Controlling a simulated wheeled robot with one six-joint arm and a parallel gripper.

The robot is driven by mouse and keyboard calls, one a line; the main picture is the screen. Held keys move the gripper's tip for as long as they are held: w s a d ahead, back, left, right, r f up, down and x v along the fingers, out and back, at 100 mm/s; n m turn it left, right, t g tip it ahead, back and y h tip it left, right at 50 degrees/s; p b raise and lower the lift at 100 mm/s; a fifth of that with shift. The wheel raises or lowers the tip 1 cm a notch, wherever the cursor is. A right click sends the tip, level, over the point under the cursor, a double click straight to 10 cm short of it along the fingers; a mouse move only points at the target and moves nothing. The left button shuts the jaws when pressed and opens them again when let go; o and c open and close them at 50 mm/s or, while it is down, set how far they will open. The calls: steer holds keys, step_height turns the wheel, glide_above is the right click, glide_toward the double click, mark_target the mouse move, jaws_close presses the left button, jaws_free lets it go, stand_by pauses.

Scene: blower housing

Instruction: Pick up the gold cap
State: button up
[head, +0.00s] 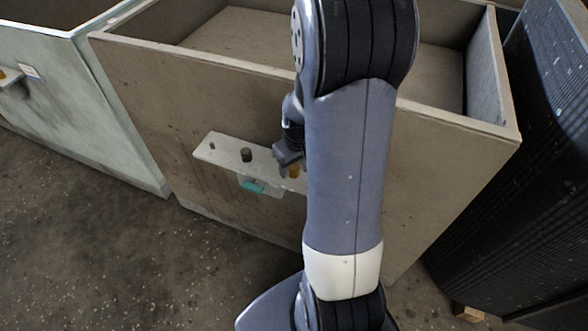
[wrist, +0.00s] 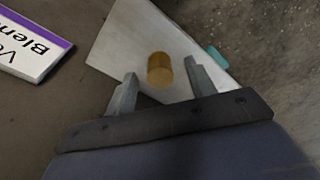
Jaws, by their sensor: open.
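The gold cap (wrist: 160,70) is a short golden cylinder on a pale shelf plate (wrist: 120,42) in the wrist view. In the head view the gold cap (head: 294,171) shows beside my gripper, partly crowded by my arm. My gripper (wrist: 162,86) is open and empty. Its two fingers are apart, one to the left and one to the right of the cap, with the cap between or just beyond the tips. I cannot tell whether either finger touches it. In the head view my gripper (head: 288,158) is at the shelf on the front of the brown housing.
A dark cap (head: 246,155) and a small brown peg (head: 212,146) stand on the shelf left of the gold cap. A teal piece (head: 252,186) is below the shelf. The brown housing wall (head: 250,100) rises behind. A purple-edged label (wrist: 30,48) is on it.

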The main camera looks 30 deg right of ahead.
steer(key=shift+f, duration=0.4)
steer(key=c, duration=1)
